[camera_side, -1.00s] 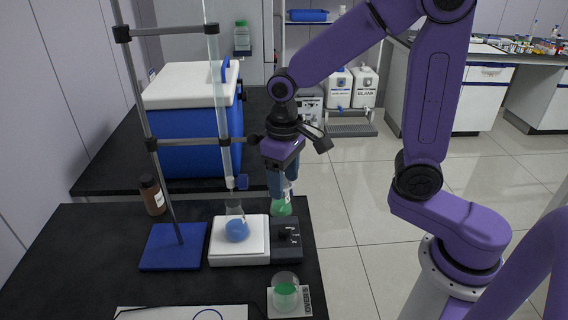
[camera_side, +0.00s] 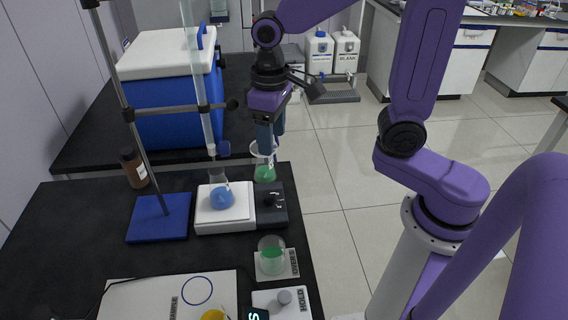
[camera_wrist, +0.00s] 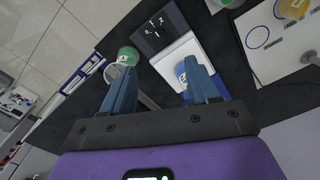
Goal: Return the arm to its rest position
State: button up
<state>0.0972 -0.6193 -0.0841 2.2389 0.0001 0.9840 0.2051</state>
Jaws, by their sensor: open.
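My gripper (camera_side: 268,145) points down at the far right part of the black bench, with its two blue fingers apart and nothing between them in the wrist view (camera_wrist: 160,95). A conical flask of green liquid (camera_side: 265,174) stands upright beside the stirrer, just below the fingertips in the side view. The fingers overlap its neck there, and I cannot tell whether they touch it. It also shows in the wrist view (camera_wrist: 127,57), beyond the left finger. A flask of blue liquid (camera_side: 221,198) stands on the white stirrer plate (camera_side: 205,217), partly hidden by the right finger in the wrist view.
A retort stand (camera_side: 160,228) holds a tall glass tube left of my gripper. A blue cooler box (camera_side: 165,105) stands behind. Open floor (camera_side: 330,190) is to the right.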

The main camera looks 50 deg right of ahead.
jog(key=s+d+n, duration=0.2)
jog(key=s+n, duration=0.2)
jog(key=s, duration=0.5)
jog(key=s+d+f+n, duration=0.1)
jog(key=s+d+n, duration=0.2)
jog(key=s, duration=0.6)
jog(key=shift+d+f+n, duration=0.2)
jog(key=shift+f+n, duration=0.1)
jog(key=shift+n, duration=0.7)
